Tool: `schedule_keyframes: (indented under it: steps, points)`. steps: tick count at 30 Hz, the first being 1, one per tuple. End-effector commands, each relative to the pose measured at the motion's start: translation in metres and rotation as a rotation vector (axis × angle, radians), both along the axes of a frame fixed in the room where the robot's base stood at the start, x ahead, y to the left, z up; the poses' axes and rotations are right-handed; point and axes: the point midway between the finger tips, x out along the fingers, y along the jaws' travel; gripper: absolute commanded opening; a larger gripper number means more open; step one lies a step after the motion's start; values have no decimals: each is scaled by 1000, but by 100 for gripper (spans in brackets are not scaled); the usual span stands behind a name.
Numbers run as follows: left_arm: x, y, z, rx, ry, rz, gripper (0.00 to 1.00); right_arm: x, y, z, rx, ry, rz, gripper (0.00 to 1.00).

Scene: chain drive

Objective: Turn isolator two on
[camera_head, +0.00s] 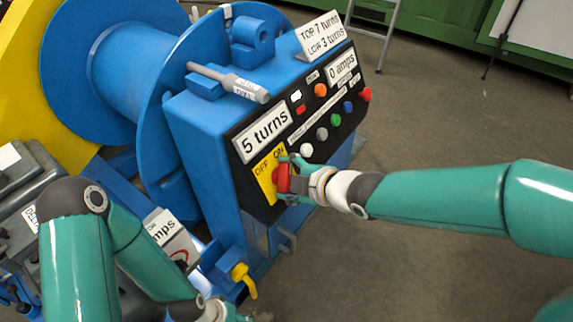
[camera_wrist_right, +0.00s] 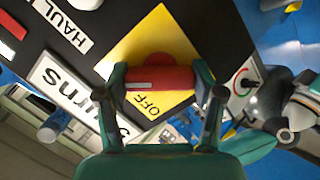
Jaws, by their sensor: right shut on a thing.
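A red rotary switch handle sits on a yellow plate (camera_head: 264,176) marked OFF and ON, low on the black panel of the blue machine. My right gripper (camera_head: 287,178) is shut on this handle, coming from the right. In the right wrist view one finger is at each end of the red handle (camera_wrist_right: 160,78), which has a white line near its left end. The OFF label shows beside it on the yellow plate (camera_wrist_right: 176,38); ON is hidden there. No number shows on this switch. My left gripper (camera_head: 235,312) is at the bottom edge, partly cut off.
Above the switch are a "5 turns" display (camera_head: 263,133), a "0 amps" display (camera_head: 342,66) and several coloured buttons. A yellow handle (camera_head: 243,279) hangs low near my left gripper. Floor right of the machine is clear.

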Motion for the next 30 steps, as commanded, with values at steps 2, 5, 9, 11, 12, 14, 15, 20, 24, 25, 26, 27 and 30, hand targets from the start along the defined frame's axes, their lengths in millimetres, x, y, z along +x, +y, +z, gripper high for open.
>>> schedule_keyframes:
  steps: [2,5,9,11,12,14,15,20,24,25,26,27,30]
  points:
    - [0,0,13,0,0,0,40,-1,-2,0,16,43,-22,33]
    - [0,0,19,0,0,0,40,-1,-3,-1,37,75,-42,33]
    - [0,0,25,0,0,0,40,-1,-3,-3,59,103,-60,33]
    - [0,0,26,0,0,0,40,-1,-3,-4,64,111,-65,33]
    - [0,0,26,0,0,0,40,-1,-3,-4,67,114,-67,33]
    - [0,0,26,0,0,0,40,-1,-3,-4,69,117,-69,33]
    - [0,0,26,0,0,0,40,-1,-2,-5,70,118,-70,33]
    - [0,0,26,0,0,0,40,-1,-2,-5,72,119,-70,33]
    - [0,0,26,0,0,0,40,-1,-2,-5,72,119,-70,33]
    - [0,0,26,0,0,0,40,-1,-2,-5,72,119,-70,69]
    - [0,0,26,0,0,0,40,-1,-2,-5,71,120,-69,74]
    - [0,0,26,0,0,0,40,-2,-2,-5,71,120,-69,81]
    - [0,0,26,0,0,0,40,-1,-1,-4,72,116,-68,93]
